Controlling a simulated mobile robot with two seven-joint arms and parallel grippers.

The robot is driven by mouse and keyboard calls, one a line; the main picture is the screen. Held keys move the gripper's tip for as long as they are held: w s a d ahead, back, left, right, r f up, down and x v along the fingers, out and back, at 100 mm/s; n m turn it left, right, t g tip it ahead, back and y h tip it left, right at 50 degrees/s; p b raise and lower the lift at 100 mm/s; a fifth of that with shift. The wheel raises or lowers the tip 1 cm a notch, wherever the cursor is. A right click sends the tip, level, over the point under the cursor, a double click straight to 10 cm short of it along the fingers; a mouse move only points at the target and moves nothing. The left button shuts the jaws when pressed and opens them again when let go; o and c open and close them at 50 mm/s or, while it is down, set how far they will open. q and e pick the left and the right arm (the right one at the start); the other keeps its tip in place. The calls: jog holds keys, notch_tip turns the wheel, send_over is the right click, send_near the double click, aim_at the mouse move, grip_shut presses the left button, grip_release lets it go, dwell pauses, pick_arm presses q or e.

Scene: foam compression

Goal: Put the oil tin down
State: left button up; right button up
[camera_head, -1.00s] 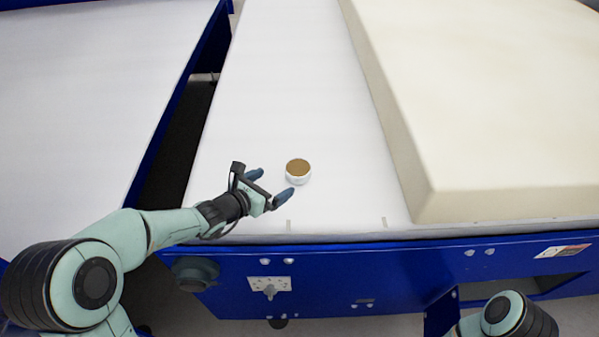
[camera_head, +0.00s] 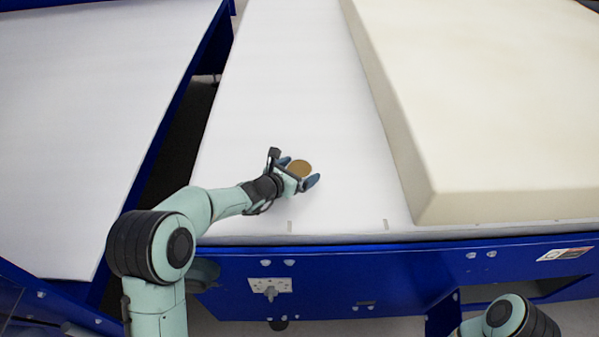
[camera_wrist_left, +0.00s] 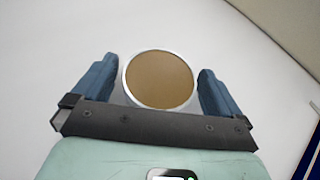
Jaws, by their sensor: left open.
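The oil tin (camera_head: 300,168) is a small round white tin with a brown top. It stands upright on the white table surface (camera_head: 290,90). My left gripper (camera_head: 299,171) is open around the tin, one blue finger on each side. In the left wrist view the tin (camera_wrist_left: 158,79) sits between the two fingers (camera_wrist_left: 158,88), with a gap visible on each side. The lower part of the tin is hidden by the gripper in the head view. My right gripper is not in view; only part of my right arm shows at the bottom right.
A thick cream foam block (camera_head: 490,110) lies on the table to the right of the tin. A dark gap separates this table from another white-topped table (camera_head: 90,120) at the left. The blue front frame (camera_head: 400,275) runs along the near edge. The white surface behind the tin is clear.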

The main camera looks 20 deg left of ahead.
pick_arm(q)
jog(key=c, duration=0.9)
jog(key=shift+r, duration=0.1)
jog(key=shift+c, duration=1.3)
jog(key=shift+r, duration=0.1)
